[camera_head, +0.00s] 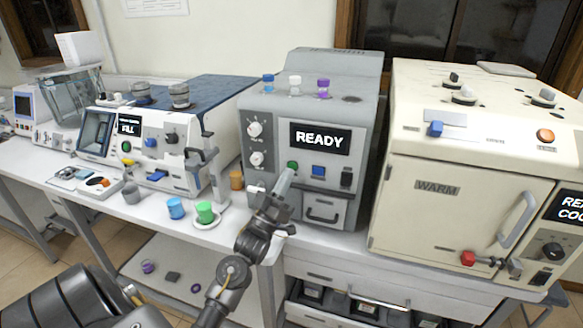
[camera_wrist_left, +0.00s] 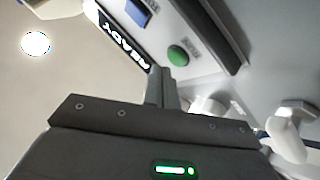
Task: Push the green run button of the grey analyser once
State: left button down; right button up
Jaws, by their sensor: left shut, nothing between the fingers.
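The grey analyser (camera_head: 355,105) stands on the bench, its screen (camera_head: 320,138) reading READY. Its green run button (camera_head: 292,166) is on the front panel, left of a blue button (camera_head: 318,171). My left gripper (camera_head: 287,176) is shut and empty, its fingertips just below the green button in the head view. In the left wrist view the green button (camera_wrist_left: 178,55) shows clear just beyond the shut fingertips (camera_wrist_left: 160,75). I cannot tell whether they touch the panel. My right gripper is not in view.
A cream oven (camera_head: 440,187) marked WARM stands to the right. A white and blue machine (camera_head: 180,125) stands to the left. Small vials (camera_head: 295,83) stand on the analyser.

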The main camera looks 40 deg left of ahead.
pick_arm(q)
jog(key=shift+w, duration=0.1)
jog(key=shift+w+a, duration=0.15)
jog(key=shift+w, duration=0.2)
jog(key=shift+w+a, duration=0.1)
jog(key=shift+w, duration=0.25)
dwell(0.8)
dwell(0.3)
jog(key=shift+s+d, duration=0.3)
jog(key=shift+s, duration=0.5)
jog(key=s, duration=0.1)
jog(key=s+d+p, duration=0.1)
jog(key=s, duration=0.1)
jog(key=s+p, duration=0.1)
jog(key=shift+s+d, duration=0.3)
jog(key=shift+s, duration=0.05)
